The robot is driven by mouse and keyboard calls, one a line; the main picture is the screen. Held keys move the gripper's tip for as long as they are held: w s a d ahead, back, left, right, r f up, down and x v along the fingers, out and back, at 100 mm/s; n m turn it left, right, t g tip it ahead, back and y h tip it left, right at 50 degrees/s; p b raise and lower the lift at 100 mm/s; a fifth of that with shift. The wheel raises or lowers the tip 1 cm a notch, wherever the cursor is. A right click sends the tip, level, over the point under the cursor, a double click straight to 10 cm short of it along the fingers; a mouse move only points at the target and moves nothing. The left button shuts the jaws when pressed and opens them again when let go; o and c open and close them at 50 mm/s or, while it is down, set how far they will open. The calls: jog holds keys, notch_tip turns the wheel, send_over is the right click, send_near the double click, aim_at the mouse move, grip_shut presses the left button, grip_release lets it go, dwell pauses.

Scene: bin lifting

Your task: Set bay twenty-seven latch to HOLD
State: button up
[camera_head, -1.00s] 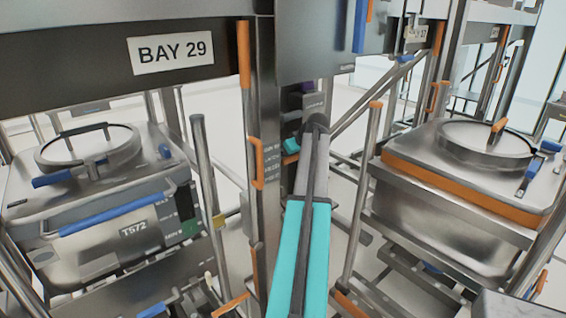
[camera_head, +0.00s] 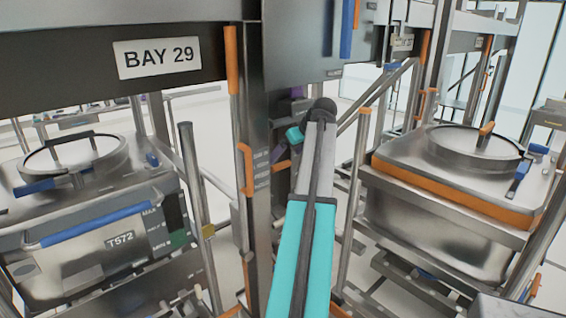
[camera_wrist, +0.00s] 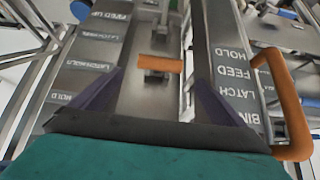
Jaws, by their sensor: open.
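In the wrist view, an orange piece (camera_wrist: 160,63) sits on a metal strip between my open, purple fingers; it looks like a latch handle, and I cannot tell its setting. My gripper (camera_wrist: 158,88) faces it, with no contact visible. Upside-down lettering on the right-hand plate (camera_wrist: 232,75) reads BIN, LATCH, FEED, HOLD. In the head view, my gripper (camera_head: 288,128) is at the post beside the BAY 29 sign (camera_head: 156,57), partly hidden by my teal arm. An orange piece (camera_head: 283,165) shows just below it. I cannot read a bay twenty-seven sign.
An orange pull handle (camera_wrist: 284,105) stands out close to the right of my gripper. It also shows on the post in the head view (camera_head: 246,170). A bin marked T572 (camera_head: 95,250) is at left, and another lidded bin (camera_head: 440,215) is at right. Metal uprights crowd the arm.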

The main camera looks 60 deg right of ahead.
jog(key=shift+b+v, duration=0.35)
jog(key=shift+v, duration=1.45)
jog(key=shift+w, duration=0.1)
